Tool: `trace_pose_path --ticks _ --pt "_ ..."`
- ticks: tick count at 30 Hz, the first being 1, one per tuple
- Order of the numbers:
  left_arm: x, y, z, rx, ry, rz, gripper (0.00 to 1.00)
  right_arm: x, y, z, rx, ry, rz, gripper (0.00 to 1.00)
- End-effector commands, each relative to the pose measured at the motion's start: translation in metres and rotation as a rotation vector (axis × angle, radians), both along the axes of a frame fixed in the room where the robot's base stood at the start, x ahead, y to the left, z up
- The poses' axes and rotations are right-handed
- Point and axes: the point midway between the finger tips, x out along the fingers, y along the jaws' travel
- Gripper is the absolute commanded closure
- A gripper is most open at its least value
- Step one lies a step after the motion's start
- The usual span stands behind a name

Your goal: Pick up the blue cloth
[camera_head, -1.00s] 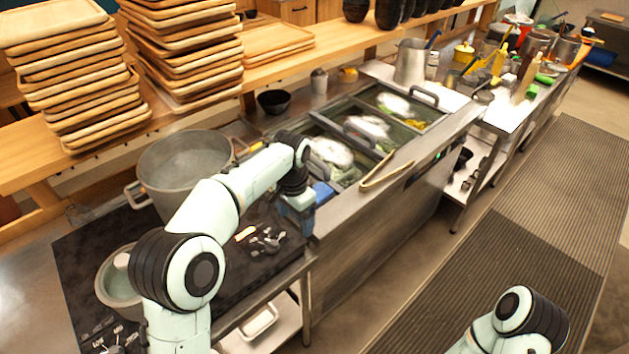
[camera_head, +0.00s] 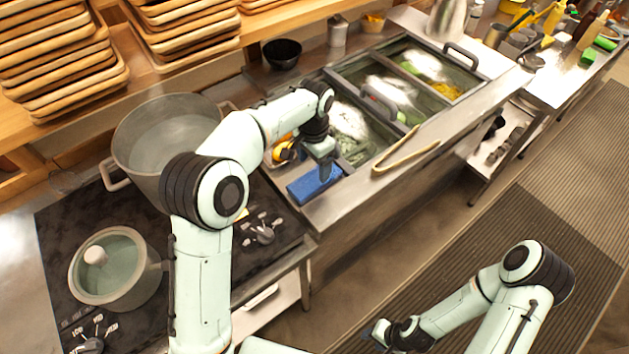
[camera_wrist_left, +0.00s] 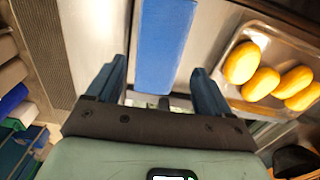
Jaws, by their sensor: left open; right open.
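The blue cloth (camera_head: 315,182) lies folded flat on the steel counter, at the corner beside the stove. It also shows in the left wrist view (camera_wrist_left: 160,45) as a long blue strip between my fingers' lines. My left gripper (camera_head: 324,168) is open above the cloth, near its right end in the head view. In the left wrist view its two fingers (camera_wrist_left: 158,88) are spread on either side of the cloth's near end, and nothing is held. My right gripper (camera_head: 376,330) is low at the bottom of the head view, away from the counter.
A tray of yellow buns (camera_wrist_left: 285,80) is beside the cloth. Topping bins with lids (camera_head: 395,95) and tongs (camera_head: 407,157) are to the right. Wooden trays (camera_head: 60,60) are stacked on the shelf.

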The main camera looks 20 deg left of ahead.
Motion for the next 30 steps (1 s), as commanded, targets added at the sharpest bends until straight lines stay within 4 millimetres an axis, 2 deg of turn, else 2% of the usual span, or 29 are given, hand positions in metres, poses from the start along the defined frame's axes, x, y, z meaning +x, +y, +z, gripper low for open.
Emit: trace_pose_path --ticks 7,15,24,25,27,28,30 --pt "0.000 0.000 -0.019 0.001 -0.001 0.000 0.19 -0.002 0.000 -0.002 0.000 0.001 0.000 0.57" --pt "-0.001 -0.001 -0.057 0.000 0.000 -0.001 0.19 -0.005 0.000 -0.006 0.000 0.005 0.001 0.57" --pt "0.000 -0.001 -0.062 0.000 -0.004 0.000 0.19 -0.005 0.000 -0.006 0.000 0.005 0.001 0.57" --pt "0.000 -0.001 -0.062 0.000 -0.004 0.000 0.26 -0.005 0.000 -0.006 0.000 0.005 0.001 0.57" --pt "0.000 -0.001 -0.062 0.000 -0.004 0.000 0.48 -0.005 0.000 -0.006 0.000 0.005 0.001 0.57" --pt "0.000 -0.001 -0.062 0.000 -0.004 0.000 0.56 -0.005 0.000 -0.006 0.000 0.005 0.001 0.57" --pt "0.000 -0.001 -0.061 0.000 -0.004 0.000 0.57 -0.005 0.000 -0.006 0.000 0.005 0.001 0.57"
